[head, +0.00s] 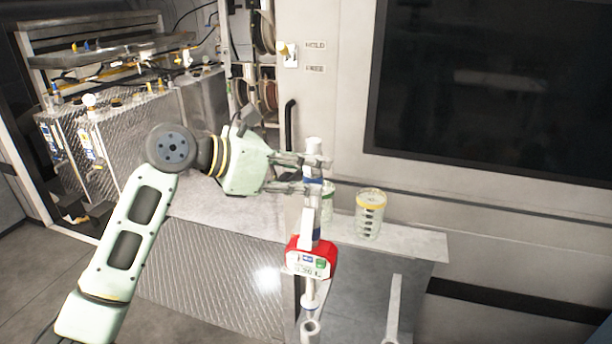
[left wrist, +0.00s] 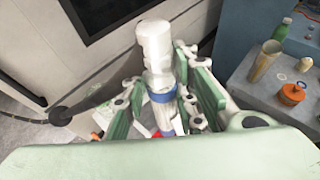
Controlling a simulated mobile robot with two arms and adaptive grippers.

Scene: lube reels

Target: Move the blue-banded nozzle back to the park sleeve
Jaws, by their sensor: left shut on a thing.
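The blue-banded nozzle (head: 314,225) is a white upright tool with blue bands and a red meter body with a small display. It also shows in the left wrist view, with its white end (left wrist: 153,45) and blue band (left wrist: 162,96) between the fingers. My left gripper (head: 316,172) is shut on its upper part, around the blue band. The nozzle's lower end is just above a grey open-topped tube (head: 310,328), which may be the park sleeve. I cannot tell whether they touch. My right gripper is not in view.
A clear jug with a yellow rim (head: 370,213) stands on the ledge (head: 425,243) right of the nozzle; another is partly hidden behind it. A grey post (head: 393,310) rises at right. The left wrist view shows an orange pot (left wrist: 292,93) and green bottle (left wrist: 283,28).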

